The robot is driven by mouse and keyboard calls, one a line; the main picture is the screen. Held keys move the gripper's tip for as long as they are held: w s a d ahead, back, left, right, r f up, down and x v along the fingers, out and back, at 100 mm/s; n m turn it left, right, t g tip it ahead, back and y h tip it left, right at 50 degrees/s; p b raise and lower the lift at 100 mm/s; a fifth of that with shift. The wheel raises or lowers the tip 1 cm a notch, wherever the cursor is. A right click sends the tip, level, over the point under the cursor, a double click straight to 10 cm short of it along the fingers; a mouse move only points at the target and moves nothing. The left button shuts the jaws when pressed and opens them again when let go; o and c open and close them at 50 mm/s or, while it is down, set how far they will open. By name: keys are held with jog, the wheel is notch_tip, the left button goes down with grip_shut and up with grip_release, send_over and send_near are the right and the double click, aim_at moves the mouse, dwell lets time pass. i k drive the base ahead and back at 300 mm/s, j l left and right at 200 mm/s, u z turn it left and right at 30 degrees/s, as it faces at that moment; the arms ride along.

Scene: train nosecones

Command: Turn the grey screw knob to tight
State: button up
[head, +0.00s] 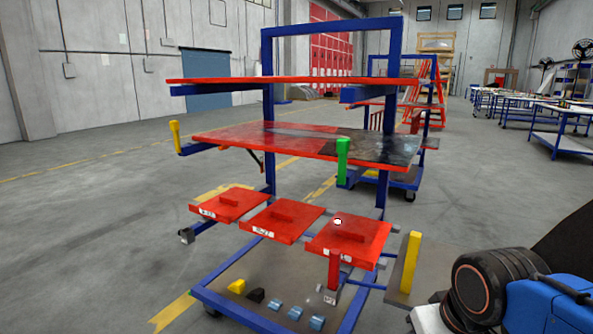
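I cannot pick out the grey screw knob with certainty. A small pale round piece (337,221) shows on the right red plate (372,250) of the blue-framed cart; it is too small to tell whether it is the knob or how tight it is. A dark grey fitting (186,236) caps the end of a blue bar at the cart's left. My gripper is not in view; only part of my arm shows at the lower right, beside the cart.
The cart has two red shelves (215,136), two more red plates (230,204), a green post (342,160) and yellow posts (411,262). Blue cylinders and small parts lie on its base (245,283). Another cart stands behind. Floor (90,230) on the left is clear.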

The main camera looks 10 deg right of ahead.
aim_at(320, 288)
jog(key=i+j+z, duration=0.25)
jog(key=i+j, duration=0.2)
jog(key=i+j+z, duration=0.2)
jog(key=i+j, duration=0.25)
jog(key=i+j+z, duration=0.25)
jog(key=j, duration=0.4)
jog(key=k+l+z, duration=0.1)
jog(key=l, duration=0.2)
jog(key=k+l+z, duration=0.2)
jog(key=k+l, duration=0.15)
jog(key=l, duration=0.45)
jog(key=i, duration=0.4)
jog(key=z, duration=0.05)
